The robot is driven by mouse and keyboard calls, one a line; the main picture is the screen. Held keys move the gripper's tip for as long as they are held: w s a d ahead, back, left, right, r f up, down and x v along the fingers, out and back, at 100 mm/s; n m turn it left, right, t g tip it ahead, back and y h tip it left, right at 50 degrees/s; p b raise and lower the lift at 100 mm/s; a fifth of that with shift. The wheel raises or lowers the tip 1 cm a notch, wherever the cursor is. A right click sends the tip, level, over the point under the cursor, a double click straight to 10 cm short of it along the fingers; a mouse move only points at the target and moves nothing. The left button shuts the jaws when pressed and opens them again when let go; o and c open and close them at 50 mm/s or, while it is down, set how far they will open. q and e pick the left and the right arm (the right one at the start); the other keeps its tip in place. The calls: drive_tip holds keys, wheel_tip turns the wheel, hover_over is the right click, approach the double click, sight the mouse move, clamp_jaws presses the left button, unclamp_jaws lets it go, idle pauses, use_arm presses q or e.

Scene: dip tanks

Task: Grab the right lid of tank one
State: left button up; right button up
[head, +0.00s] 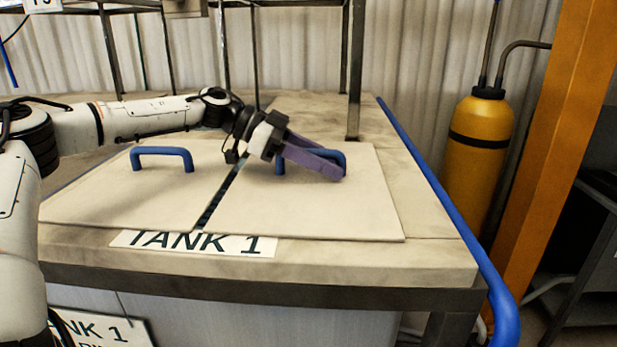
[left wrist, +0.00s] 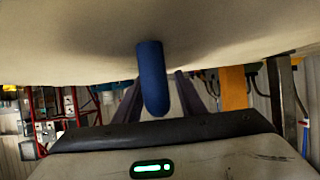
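The right lid (head: 310,212) of tank one is a flat pale plate lying on the tank top, right of a narrow dark gap. Its blue handle (head: 280,166) is partly hidden by my left gripper (head: 328,165), whose purple fingers reach across it from the left. In the left wrist view the blue handle (left wrist: 152,80) stands between the two spread fingers of the gripper (left wrist: 158,98), with a gap on each side. The left gripper is open. My right gripper is in neither view.
The left lid (head: 120,205) with its own blue handle (head: 162,151) lies beside the right one. A "TANK 1" label (head: 195,242) is on the front. A blue rail (head: 430,180) runs along the right edge, near a yellow cylinder (head: 478,160) and an orange post (head: 560,130).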

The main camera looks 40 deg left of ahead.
use_arm(q)
clamp_jaws()
idle(1.1)
drive_tip(key=shift+r, duration=0.2)
